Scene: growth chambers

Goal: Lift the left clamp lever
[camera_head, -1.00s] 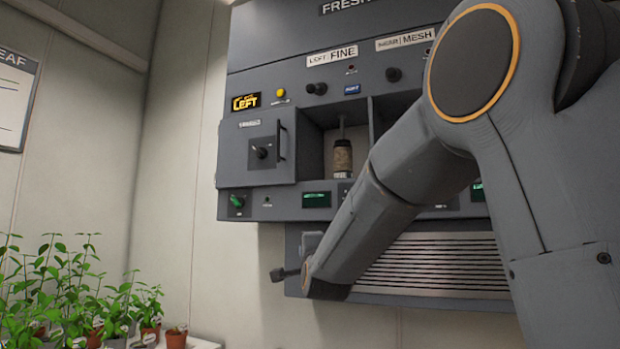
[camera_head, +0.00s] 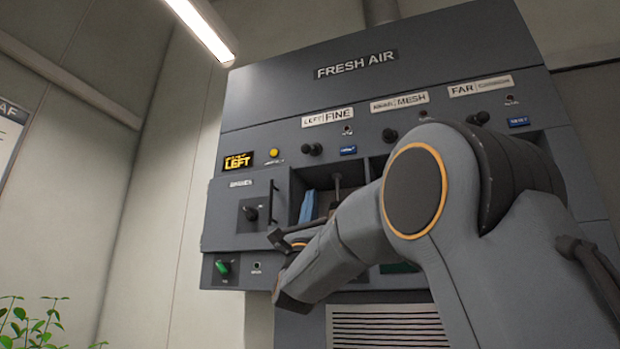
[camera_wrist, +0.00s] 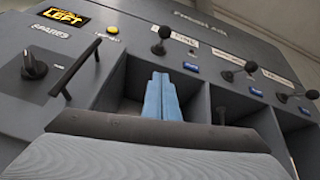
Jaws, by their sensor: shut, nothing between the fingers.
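The left clamp lever (camera_head: 312,149) is a dark lever with a round knob on the grey panel, below the LEFT FINE label. It also shows in the wrist view (camera_wrist: 158,46) at top centre, above the left bay. My gripper (camera_head: 309,194) has two blue fingers pointing up in front of the left bay. In the wrist view the fingers (camera_wrist: 161,76) are pressed together with nothing between them. Their tips appear below the lever and apart from it. My arm hides part of the bays.
A door with a dark knob (camera_head: 250,213) and bar handle stands left of the bay. A yellow button (camera_head: 273,153) is left of the lever. Two similar levers sit to the right (camera_wrist: 235,72) (camera_wrist: 288,97). Plants (camera_head: 30,322) are at lower left.

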